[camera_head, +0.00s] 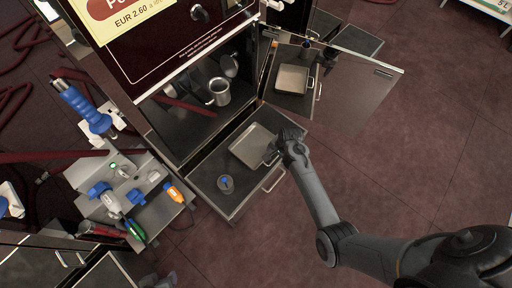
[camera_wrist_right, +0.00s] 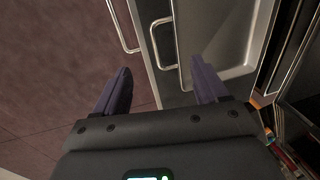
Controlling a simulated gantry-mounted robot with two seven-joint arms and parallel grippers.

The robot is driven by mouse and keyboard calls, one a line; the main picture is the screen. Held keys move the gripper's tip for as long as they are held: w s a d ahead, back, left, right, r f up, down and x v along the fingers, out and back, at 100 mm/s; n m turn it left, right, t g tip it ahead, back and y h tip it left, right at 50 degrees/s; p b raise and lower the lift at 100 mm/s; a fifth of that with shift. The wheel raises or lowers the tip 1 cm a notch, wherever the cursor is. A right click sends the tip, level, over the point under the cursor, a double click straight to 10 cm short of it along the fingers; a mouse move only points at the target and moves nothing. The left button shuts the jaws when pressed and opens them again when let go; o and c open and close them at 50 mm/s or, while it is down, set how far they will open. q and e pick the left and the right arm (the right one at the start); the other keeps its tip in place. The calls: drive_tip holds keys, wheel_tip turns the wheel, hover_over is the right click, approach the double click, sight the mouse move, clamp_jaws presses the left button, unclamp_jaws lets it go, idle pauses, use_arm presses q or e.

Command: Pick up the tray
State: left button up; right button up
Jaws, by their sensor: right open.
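The tray (camera_head: 249,150) is a shallow, pale metal pan lying in the pulled-out drawer of the pump cabinet. It also shows in the right wrist view (camera_wrist_right: 222,38), with a looped metal handle (camera_wrist_right: 154,45) on its near side. My right gripper (camera_head: 279,140) is at the tray's right edge and hides part of it. In the right wrist view its fingers (camera_wrist_right: 160,78) are open and empty, with the handle just beyond and between the tips. A dark grey shape at the bottom left edge of the head view may be my left gripper; its jaws are not visible.
A small clear cup (camera_head: 226,184) stands in the drawer (camera_head: 205,178), left of the tray. A metal mug (camera_head: 219,91) stands in the niche above. An open reflective door (camera_head: 355,85) is at the right.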

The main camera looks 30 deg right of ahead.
sight(271, 161)
drive_tip(key=f, duration=0.1)
drive_tip(key=w+a+f+b, duration=0.1)
drive_tip(key=shift+w+f, duration=0.1)
drive_tip(key=shift+f, duration=0.5)
drive_tip(key=shift+d+f+b, duration=0.2)
drive_tip(key=shift+d+b, duration=0.05)
drive_tip(key=shift+b, duration=0.1)
drive_tip(key=shift+f, duration=0.2)
drive_tip(key=f+b, duration=0.1)
drive_tip(key=b, duration=0.1)
drive_tip(key=w+f+b, duration=0.1)
drive_tip(key=f+b, duration=0.1)
drive_tip(key=shift+a+f, duration=0.1)
drive_tip(key=shift+f, duration=0.05)
drive_tip(key=shift+f+b, duration=0.45)
drive_tip(key=shift+f, duration=0.15)
use_arm(q)
wheel_tip(271, 161, down, 7)
drive_tip(key=shift+w+a, duration=0.4)
use_arm(e)
drive_tip(key=shift+w, duration=0.1)
